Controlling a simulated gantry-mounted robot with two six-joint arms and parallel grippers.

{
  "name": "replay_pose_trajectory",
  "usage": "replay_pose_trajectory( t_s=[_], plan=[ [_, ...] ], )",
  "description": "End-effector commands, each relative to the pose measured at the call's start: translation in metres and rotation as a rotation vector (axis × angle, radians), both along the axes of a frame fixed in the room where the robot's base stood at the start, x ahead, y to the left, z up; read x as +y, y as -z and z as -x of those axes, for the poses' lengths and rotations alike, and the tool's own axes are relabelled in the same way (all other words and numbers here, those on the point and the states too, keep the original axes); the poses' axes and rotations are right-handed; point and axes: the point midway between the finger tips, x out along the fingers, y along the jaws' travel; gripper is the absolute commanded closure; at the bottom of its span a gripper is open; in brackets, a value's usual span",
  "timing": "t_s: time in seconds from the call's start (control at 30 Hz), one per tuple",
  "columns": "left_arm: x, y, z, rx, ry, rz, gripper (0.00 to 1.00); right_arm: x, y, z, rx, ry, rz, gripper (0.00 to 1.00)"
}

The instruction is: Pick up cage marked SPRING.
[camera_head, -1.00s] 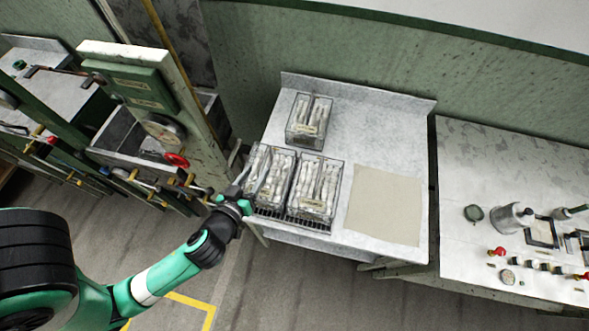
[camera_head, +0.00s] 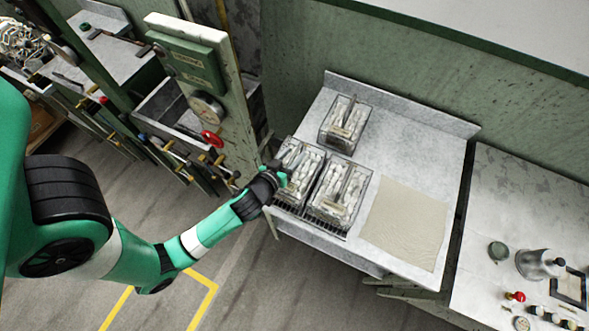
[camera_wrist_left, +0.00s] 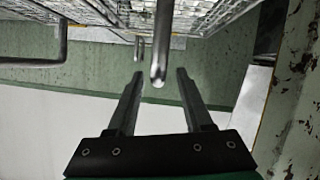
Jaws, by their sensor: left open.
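Three wire cages filled with pale cocoons are on the grey table: a front-left cage (camera_head: 302,158), a front-right cage (camera_head: 340,192) and a back cage (camera_head: 344,124). Their tags are too small to read, so I cannot tell which is marked SPRING. My left gripper (camera_head: 280,172) is at the near-left side of the front-left cage. In the left wrist view my gripper (camera_wrist_left: 160,76) is open, with a metal bar (camera_wrist_left: 161,45) showing between its fingers and wire mesh (camera_wrist_left: 110,14) above. I cannot tell whether the fingers touch the bar. My right gripper is not in view.
The cages' table (camera_head: 408,140) has a beige mat (camera_head: 405,224) right of the cages. Another table (camera_head: 500,200) with a metal pot (camera_head: 540,264) is at right.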

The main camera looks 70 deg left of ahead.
Motion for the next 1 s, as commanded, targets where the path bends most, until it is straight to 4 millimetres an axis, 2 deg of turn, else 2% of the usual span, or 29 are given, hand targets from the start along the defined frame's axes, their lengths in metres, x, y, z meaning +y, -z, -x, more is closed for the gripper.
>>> replay_pose_trajectory(
  t_s=[0.13,0.37,0.47,0.67,1.0],
  plan=[
    [0.013,0.008,-0.015,-0.001,-0.001,0.0,0.49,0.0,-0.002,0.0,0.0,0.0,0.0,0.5],
    [0.015,0.009,-0.018,0.0,0.0,0.0,0.49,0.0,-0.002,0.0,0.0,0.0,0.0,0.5],
    [0.015,0.009,-0.018,0.0,0.0,0.0,0.63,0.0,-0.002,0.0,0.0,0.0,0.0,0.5],
    [0.014,0.009,-0.018,0.0,0.0,0.0,0.99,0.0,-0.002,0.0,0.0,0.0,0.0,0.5],
    [0.014,0.009,-0.017,0.0,0.0,0.0,1.0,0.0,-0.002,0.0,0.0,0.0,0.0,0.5]
  ],
)
